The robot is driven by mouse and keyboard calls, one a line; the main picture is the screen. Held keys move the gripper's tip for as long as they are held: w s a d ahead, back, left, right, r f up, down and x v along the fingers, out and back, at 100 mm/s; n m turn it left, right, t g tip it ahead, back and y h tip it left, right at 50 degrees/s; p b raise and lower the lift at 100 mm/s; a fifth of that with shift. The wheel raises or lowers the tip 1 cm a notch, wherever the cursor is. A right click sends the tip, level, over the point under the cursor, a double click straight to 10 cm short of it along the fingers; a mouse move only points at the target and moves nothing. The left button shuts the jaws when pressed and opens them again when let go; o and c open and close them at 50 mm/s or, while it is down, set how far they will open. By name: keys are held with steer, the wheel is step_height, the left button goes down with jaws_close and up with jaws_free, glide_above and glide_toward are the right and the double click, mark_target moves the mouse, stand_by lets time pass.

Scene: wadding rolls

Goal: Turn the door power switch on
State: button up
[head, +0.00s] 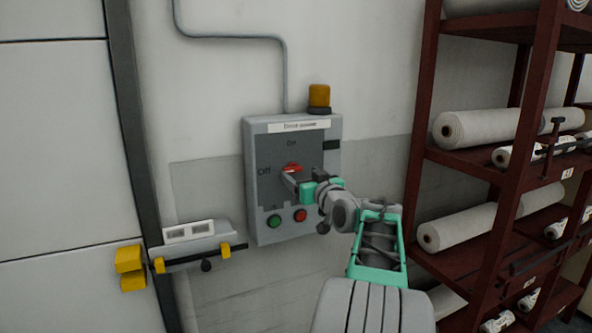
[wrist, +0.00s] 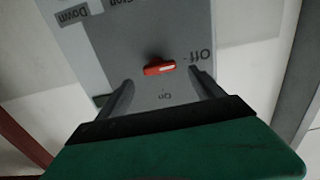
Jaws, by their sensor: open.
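The door power switch is a small red handle (head: 292,168) on the dark plate of a grey wall box (head: 255,226) labelled "Door power". "On" is marked above it and "Off" to its left. In the wrist view, the red handle (wrist: 152,70) lies nearly level, with its pale-marked end towards "Off". My gripper (head: 291,179) is at the front of the box, close to the handle and partly in front of the plate. In the wrist view, my gripper (wrist: 160,77) is open, its fingers apart on either side below the handle. I cannot tell whether they touch the plate.
A green button (head: 275,221) and a red button (head: 300,215) sit low on the box. An amber lamp (head: 319,95) is on top. A dark red rack (head: 412,150) with wadding rolls stands right.

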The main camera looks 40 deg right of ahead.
mark_target(294, 169)
steer(key=x, duration=0.4)
steer(key=shift+w+p, duration=0.1)
steer(key=shift+p, duration=0.3)
steer(key=c, duration=1.4)
